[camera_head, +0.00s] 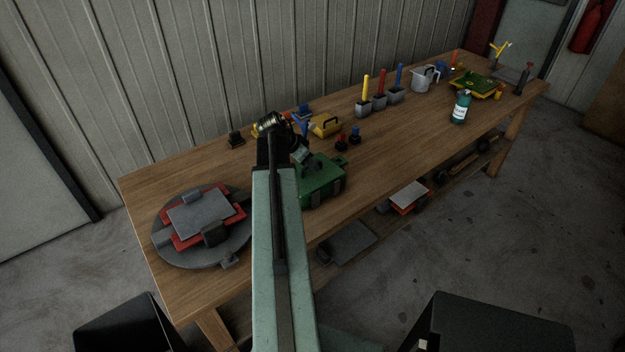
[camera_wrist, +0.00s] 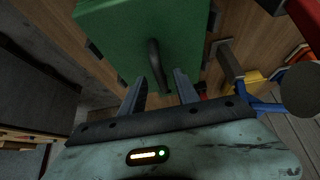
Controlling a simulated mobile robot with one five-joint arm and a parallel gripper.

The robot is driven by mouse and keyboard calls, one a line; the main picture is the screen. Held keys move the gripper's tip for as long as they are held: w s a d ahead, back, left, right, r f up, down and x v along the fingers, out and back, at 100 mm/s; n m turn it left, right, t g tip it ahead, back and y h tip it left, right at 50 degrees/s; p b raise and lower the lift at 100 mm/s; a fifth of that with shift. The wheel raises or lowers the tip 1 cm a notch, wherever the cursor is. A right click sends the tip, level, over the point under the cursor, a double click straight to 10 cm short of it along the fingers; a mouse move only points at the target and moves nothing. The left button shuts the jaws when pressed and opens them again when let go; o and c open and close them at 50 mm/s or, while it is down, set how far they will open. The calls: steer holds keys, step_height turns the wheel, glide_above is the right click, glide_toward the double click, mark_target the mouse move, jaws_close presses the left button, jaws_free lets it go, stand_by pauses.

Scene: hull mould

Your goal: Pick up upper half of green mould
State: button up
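The green mould (camera_head: 321,182) is a box on the workbench, partly hidden behind my arm in the head view. Dark clamp-like pieces show on its side. In the wrist view its green face (camera_wrist: 125,40) fills the upper middle, with a dark handle (camera_wrist: 155,66) standing out from it. I cannot make out the seam between its halves. My gripper (camera_wrist: 159,80) is open, its two fingers apart on either side of the handle's near end. Nothing is held between them, and contact with the handle cannot be told.
A round grey turntable (camera_head: 178,258) with a red-and-grey mould stands left on the bench (camera_head: 390,150). A yellow mould (camera_head: 326,125) and small red and blue knobs lie behind the green mould. A teal bottle (camera_head: 461,107) and a jug (camera_head: 423,79) stand to the right.

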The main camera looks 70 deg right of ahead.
mark_target(311, 170)
steer(key=b+x, duration=0.1)
steer(key=x, duration=0.1)
steer(key=shift+d+f, duration=0.1)
steer(key=shift+f, duration=0.2)
steer(key=shift+r, duration=0.2)
jaws_close()
stand_by(0.9)
